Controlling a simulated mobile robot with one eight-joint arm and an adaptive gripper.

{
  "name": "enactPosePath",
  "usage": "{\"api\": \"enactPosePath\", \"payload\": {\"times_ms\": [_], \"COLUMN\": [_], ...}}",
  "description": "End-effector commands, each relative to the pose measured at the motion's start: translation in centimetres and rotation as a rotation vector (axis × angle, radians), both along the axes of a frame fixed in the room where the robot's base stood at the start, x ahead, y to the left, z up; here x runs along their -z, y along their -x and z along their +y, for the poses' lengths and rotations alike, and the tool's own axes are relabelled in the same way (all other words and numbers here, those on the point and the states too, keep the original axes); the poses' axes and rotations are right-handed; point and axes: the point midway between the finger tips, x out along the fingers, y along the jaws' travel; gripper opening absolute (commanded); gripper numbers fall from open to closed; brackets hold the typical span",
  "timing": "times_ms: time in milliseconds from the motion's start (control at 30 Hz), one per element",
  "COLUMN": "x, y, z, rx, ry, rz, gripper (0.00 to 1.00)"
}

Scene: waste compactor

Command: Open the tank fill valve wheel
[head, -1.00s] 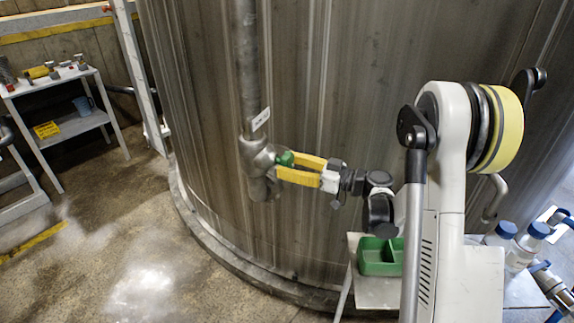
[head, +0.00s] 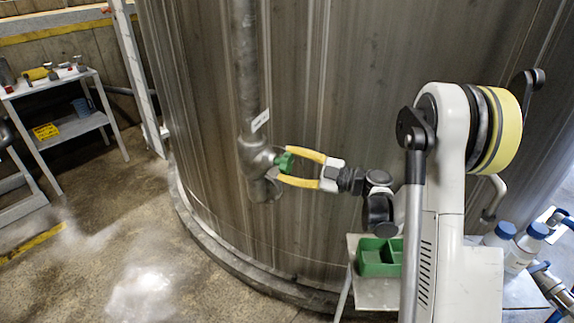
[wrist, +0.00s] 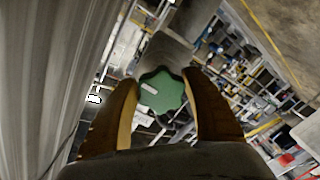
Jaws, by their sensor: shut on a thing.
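The tank fill valve wheel is a small green lobed knob (head: 284,162) on the grey valve body (head: 254,160), which joins the vertical pipe (head: 245,60) on the tank's side. In the wrist view the green wheel (wrist: 161,91) sits between my two fingers, with a pale mark on its face. My gripper (head: 281,166) has yellow fingers and is shut on the wheel, one finger above and one below in the head view. It also shows in the wrist view (wrist: 160,82), one finger on each side. The exact finger contacts are hard to make out.
The large metal tank (head: 370,100) fills the back, close to my arm. A green divided tray (head: 375,262) and blue-capped bottles (head: 505,232) are at lower right. A shelf cart (head: 68,125) stands at far left. The floor at left front is clear.

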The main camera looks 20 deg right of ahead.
Motion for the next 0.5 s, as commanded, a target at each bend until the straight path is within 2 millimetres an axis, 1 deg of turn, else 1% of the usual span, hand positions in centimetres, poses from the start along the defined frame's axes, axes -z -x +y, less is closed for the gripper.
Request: {"api": "enactPosePath", "payload": {"times_ms": [200, 500], "x": [-0.03, -0.04], "y": [-0.01, -0.02], "z": [-0.02, -0.03], "rx": [0.000, 0.000], "ry": [0.033, 0.042], "rz": [-0.041, -0.052], "gripper": [0.26, 0.26]}}
